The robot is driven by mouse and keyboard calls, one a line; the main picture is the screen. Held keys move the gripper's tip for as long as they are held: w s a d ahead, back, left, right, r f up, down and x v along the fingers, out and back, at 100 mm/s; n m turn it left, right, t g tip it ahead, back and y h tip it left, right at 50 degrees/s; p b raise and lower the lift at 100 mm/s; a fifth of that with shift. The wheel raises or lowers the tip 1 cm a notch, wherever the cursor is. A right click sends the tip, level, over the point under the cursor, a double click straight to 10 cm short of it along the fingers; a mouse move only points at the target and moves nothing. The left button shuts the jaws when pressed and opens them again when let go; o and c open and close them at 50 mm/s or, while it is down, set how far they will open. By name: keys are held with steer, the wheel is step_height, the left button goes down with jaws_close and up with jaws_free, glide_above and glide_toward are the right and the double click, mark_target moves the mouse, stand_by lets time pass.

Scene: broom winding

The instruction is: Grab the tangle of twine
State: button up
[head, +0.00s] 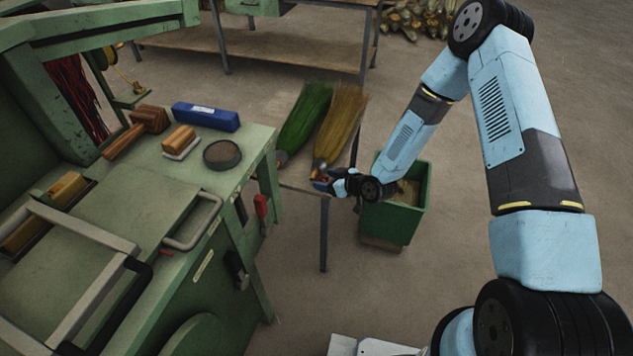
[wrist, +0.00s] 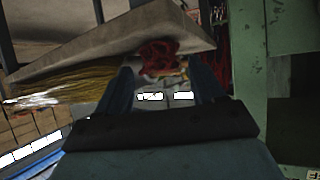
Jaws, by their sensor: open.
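The tangle of twine (wrist: 158,57) is a small red bundle at the edge of the small side table in the wrist view. My gripper (wrist: 163,72) is open, with one dark finger to each side of the tangle in the wrist view. In the head view my gripper (head: 326,181) reaches the table's near corner from the right. Whether the fingers touch the twine cannot be told.
A green broom head (head: 306,120) and a straw-coloured one (head: 340,122) lie on the side table (head: 300,184). A green bin (head: 412,220) stands below my wrist. The green machine (head: 215,180) at left carries a blue box (head: 205,116) and a round dish (head: 222,154).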

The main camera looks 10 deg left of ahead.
steer(key=shift+c, duration=0.2)
steer(key=c, duration=1.1)
steer(key=shift+r, duration=0.45)
step_height(320, 180, up, 2)
steer(key=shift+r, duration=0.2)
steer(key=s+d+r, duration=0.4)
steer(key=d, duration=0.1)
steer(key=s+d+r, duration=0.5)
steer(key=shift+r, duration=0.3)
